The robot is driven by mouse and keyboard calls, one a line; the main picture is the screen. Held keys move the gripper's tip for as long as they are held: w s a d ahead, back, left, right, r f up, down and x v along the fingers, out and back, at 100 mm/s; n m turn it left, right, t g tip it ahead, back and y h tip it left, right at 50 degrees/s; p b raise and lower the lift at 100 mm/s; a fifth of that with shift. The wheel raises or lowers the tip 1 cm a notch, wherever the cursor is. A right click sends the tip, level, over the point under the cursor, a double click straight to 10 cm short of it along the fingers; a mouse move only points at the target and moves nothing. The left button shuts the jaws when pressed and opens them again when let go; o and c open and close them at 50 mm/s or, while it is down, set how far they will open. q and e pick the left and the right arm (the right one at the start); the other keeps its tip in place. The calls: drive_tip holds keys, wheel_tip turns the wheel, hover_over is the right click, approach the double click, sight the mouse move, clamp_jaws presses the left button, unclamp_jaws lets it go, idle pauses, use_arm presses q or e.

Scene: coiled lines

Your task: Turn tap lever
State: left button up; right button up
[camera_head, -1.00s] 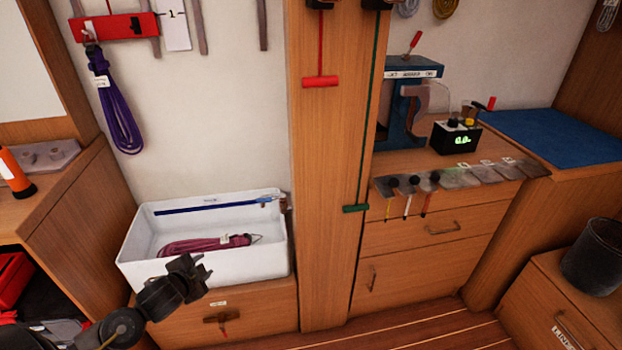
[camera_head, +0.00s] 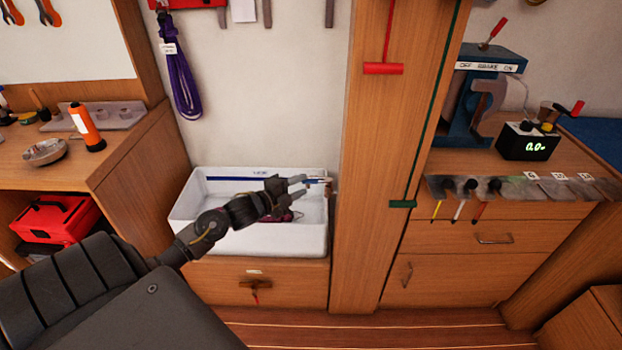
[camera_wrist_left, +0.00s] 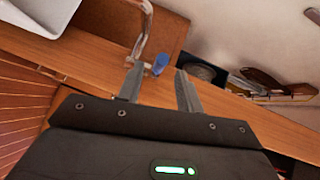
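The white sink (camera_head: 212,236) stands against the wall. A small metal tap (camera_head: 320,181) is at its back right corner, partly hidden by my gripper. In the left wrist view the tap shows as a curved metal pipe (camera_wrist_left: 143,32) with a blue lever (camera_wrist_left: 160,63) beside it. My left gripper (camera_head: 303,187) reaches over the sink, just left of the tap. It is open and empty, and in the left wrist view its fingers (camera_wrist_left: 159,72) stand on either side of the lever's near end. I cannot tell whether they touch it. My right gripper is out of view.
A purple coiled line (camera_head: 182,85) hangs above the sink. A maroon coil in the basin is mostly hidden by my arm.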

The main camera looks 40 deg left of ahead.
sight(313, 180)
use_arm(q)
drive_tip(key=w, duration=0.4)
drive_tip(key=w+d, duration=0.1)
drive_tip(key=w, duration=0.1)
drive_tip(key=shift+f, duration=0.4)
drive_tip(key=shift+c, duration=0.2)
clamp_jaws()
